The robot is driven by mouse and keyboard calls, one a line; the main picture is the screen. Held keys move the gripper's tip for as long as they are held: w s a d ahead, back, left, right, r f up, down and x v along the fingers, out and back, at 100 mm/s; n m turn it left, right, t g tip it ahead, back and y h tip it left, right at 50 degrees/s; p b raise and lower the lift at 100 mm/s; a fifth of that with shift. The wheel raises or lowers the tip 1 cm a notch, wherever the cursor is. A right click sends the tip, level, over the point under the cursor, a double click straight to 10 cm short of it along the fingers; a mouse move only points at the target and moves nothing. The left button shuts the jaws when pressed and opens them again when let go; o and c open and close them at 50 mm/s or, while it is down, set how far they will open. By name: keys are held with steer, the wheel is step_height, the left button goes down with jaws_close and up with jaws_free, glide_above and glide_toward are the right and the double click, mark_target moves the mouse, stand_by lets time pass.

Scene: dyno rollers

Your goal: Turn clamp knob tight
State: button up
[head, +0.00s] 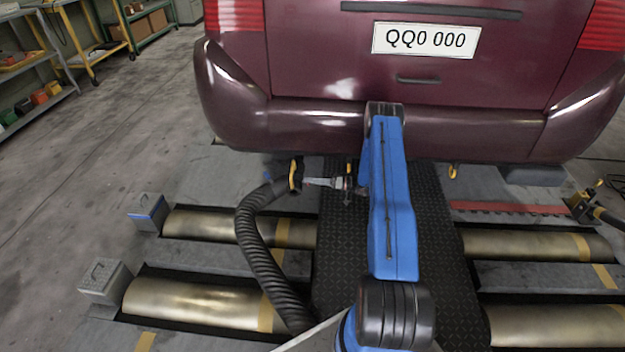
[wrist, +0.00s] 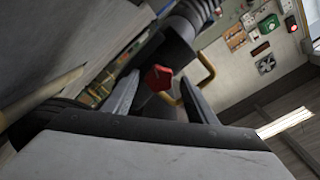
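The red clamp knob (wrist: 158,78) shows in the wrist view, faceted and small, in front of a dark hose end. My gripper (wrist: 159,80) is open, with one finger on each side of the knob in the picture. A gap shows between the knob and the fingers; I cannot tell how deep it sits between them. In the head view my gripper (head: 310,182) points left at the end of the black corrugated hose (head: 247,230), which has a yellow part (head: 294,176). The knob cannot be made out in the head view.
A maroon car (head: 400,75) stands close above and behind my gripper, its bumper (head: 310,125) low over the hose end. Brass rollers (head: 190,302) lie in the floor on both sides of a black tread plate (head: 430,215). Open floor (head: 110,140) is at the left.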

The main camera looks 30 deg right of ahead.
steer(key=c, duration=0.8)
steer(key=shift+c, duration=0.2)
steer(key=shift+m, duration=0.4)
steer(key=m+g, duration=0.1)
steer(key=m, duration=2.4)
steer(key=shift+m+g+h, duration=0.3)
steer(key=shift+m+g, duration=0.1)
steer(key=o, duration=1)
steer(key=shift+f, duration=0.1)
